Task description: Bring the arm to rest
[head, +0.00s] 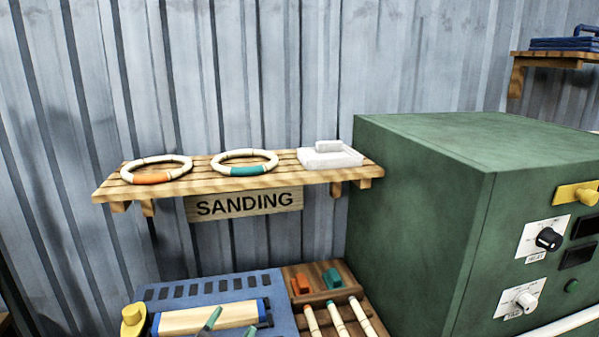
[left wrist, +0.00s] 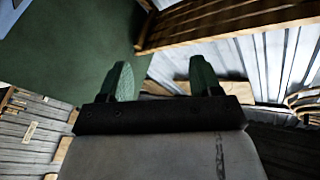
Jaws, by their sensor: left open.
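My left gripper (head: 232,328) shows only as two green fingertips at the bottom edge of the head view, in front of the blue bench top. In the left wrist view its two green fingers (left wrist: 163,80) stand well apart with nothing between them. The gripper is open and empty. The rest of my left arm is below the head view. My right gripper is in neither view.
The green cabinet (head: 420,220) stands right. A wooden rack (head: 300,272) holds several rods.

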